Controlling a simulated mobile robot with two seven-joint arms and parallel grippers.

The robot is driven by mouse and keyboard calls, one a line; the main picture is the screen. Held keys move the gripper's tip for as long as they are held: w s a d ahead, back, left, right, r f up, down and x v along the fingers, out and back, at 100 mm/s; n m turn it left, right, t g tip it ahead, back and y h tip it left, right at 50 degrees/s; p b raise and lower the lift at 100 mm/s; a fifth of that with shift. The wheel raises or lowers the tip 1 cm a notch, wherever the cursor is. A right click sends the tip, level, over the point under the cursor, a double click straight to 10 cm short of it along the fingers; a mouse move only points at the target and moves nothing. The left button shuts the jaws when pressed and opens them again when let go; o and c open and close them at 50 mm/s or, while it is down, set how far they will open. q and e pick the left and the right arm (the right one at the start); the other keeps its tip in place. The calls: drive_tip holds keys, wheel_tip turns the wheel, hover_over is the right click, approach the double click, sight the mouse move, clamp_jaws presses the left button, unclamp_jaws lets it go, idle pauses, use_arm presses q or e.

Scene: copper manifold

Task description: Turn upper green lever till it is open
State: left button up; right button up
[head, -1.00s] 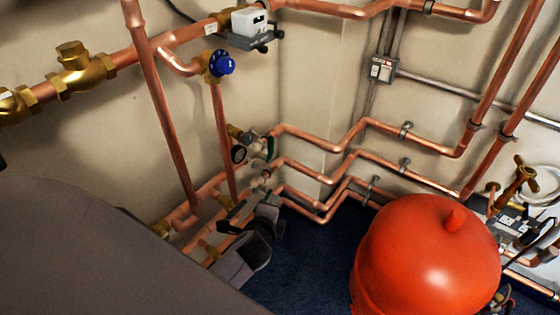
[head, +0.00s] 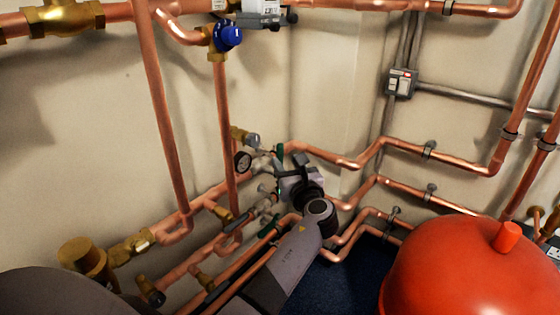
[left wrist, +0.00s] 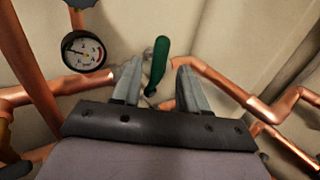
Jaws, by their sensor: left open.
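The upper green lever (left wrist: 157,64) stands between the two fingers of my left gripper (left wrist: 158,84) in the left wrist view, pointing up and slightly tilted. The fingers are apart, with visible gaps to the lever. In the head view my left gripper (head: 285,172) is at the upper copper pipe by the wall corner, and a small part of the upper green lever (head: 280,152) shows just above it. A lower green lever (head: 268,227) lies along the pipe below, left of my arm. My right gripper is not in view.
A round pressure gauge (left wrist: 83,50) is left of the lever; it also shows in the head view (head: 243,162). Copper pipes (head: 345,162) run along both walls. A blue-handled valve (head: 228,37) is above. A red tank (head: 462,272) stands at the lower right.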

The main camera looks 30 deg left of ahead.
sight(281, 156)
use_arm(q)
drive_tip(key=b+x, duration=0.2)
drive_tip(key=x, duration=0.3)
drive_tip(key=shift+f, duration=0.1)
drive_tip(key=shift+w+a, duration=0.3)
drive_tip(key=shift+a, duration=0.05)
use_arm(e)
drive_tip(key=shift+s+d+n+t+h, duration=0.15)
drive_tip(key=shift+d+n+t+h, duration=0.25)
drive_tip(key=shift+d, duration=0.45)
use_arm(q)
drive_tip(key=shift+c, duration=0.2)
clamp_jaws()
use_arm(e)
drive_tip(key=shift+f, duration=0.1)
